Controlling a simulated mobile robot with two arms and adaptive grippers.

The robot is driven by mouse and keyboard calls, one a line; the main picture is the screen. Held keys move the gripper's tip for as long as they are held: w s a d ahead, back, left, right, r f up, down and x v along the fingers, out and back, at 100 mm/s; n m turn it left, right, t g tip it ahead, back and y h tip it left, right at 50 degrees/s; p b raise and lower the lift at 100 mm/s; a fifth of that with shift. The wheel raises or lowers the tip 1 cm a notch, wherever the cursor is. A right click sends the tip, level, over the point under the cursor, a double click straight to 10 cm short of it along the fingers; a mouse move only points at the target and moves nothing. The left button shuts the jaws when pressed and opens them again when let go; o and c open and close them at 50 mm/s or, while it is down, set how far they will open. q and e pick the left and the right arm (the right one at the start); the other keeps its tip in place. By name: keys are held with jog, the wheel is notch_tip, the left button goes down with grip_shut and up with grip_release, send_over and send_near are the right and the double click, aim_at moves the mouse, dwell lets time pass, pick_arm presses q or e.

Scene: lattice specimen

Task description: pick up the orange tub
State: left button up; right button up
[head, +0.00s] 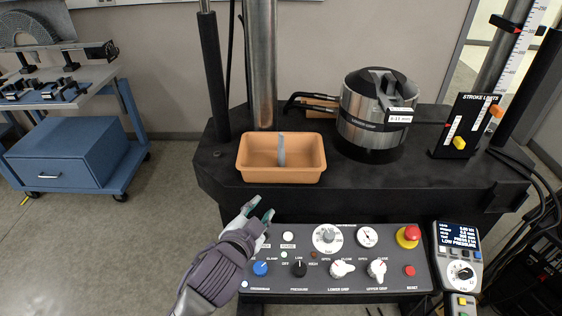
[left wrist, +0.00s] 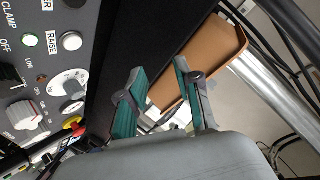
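The orange tub (head: 280,176) sits on the black machine table, near its front edge and in front of the steel column. A grey strip-like piece (head: 281,148) stands up in its middle. My left gripper (head: 260,209) is in front of the tub and a little to its left, over the edge of the control panel. Its green-padded fingers are apart with nothing between them. In the left wrist view the open fingers (left wrist: 160,67) point towards the tub (left wrist: 212,52), which lies beyond them and is partly hidden. My right gripper is not in view.
The control panel (head: 330,292) with knobs and a red button (head: 408,236) lies below the tub. A steel cylinder (head: 372,112) labelled lower grip stands to its right. The steel column (head: 262,70) and a black post (head: 213,75) rise behind. A blue cart (head: 72,155) stands left.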

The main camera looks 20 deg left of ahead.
pick_arm(q)
jog(key=w+d+r+m+t+h, duration=0.3)
jog(key=d+r+m+h, duration=0.15)
jog(key=r, duration=0.35)
jog(key=w+d+r+m+t+h, duration=0.35)
jog(key=r+m, duration=0.25)
jog(key=r, duration=0.2)
jog(key=s+d+r+m+g+h, duration=0.2)
jog(key=d+r+m+g+h, duration=0.45)
jog(key=m+h, duration=0.55)
jog(key=m+g+y, duration=1.2)
jog(key=m+y, duration=0.4)
jog(key=m, duration=0.5)
send_near(288, 180)
jog(key=p+x, duration=0.1)
jog(key=x, duration=0.2)
jog(key=shift+w+d, duration=0.1)
jog(key=shift+d, duration=0.05)
jog(key=p+x, duration=0.2)
jog(key=x, duration=0.2)
jog(key=shift+w+d+f+p, duration=0.15)
jog(key=shift+d+f+p, duration=0.1)
jog(key=shift+f+p, duration=0.05)
jog(key=shift+w+f, duration=0.1)
jog(key=shift+f, duration=0.15)
grip_shut()
